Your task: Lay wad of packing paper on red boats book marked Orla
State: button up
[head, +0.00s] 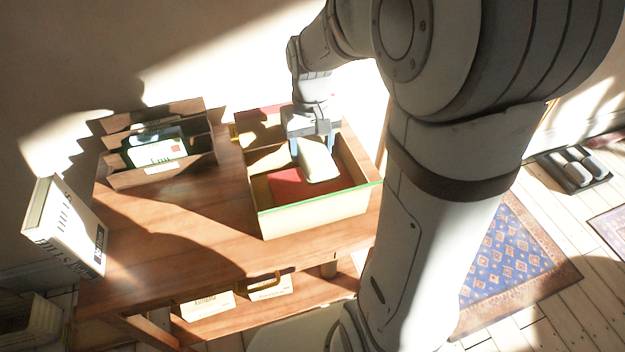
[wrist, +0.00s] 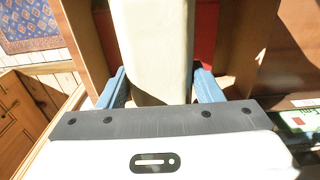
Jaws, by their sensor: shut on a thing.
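A pale cream, elongated wad of packing paper (head: 320,163) is inside an open box (head: 315,217) with cream walls and a green front rim. My gripper (head: 311,145) reaches down into the box with its two blue fingers shut on the wad. In the wrist view the wad (wrist: 155,50) runs between the fingers. A red book (head: 288,184) lies on the box floor, under and beside the wad. Red also shows in the wrist view (wrist: 205,35). I cannot read a name or see boats on it. Whether the wad touches the book is unclear.
The box stands on a wooden table (head: 185,215). A wooden rack (head: 200,145) holding a green and white item (head: 157,151) is to the left. A large pale volume (head: 65,227) stands at the table's left edge. Labelled boxes (head: 207,304) sit on the shelf below.

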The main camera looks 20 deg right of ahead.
notch_tip(320, 180, down, 9)
jog(key=shift+s+d+f+b, duration=0.1)
jog(key=shift+d+b, duration=0.05)
jog(key=shift+b, duration=0.55)
jog(key=shift+f, duration=0.15)
jog(key=o, duration=0.9)
jog(key=shift+o, duration=0.2)
notch_tip(320, 180, up, 12)
jog(key=shift+r+p, duration=0.15)
jog(key=shift+p, duration=0.9)
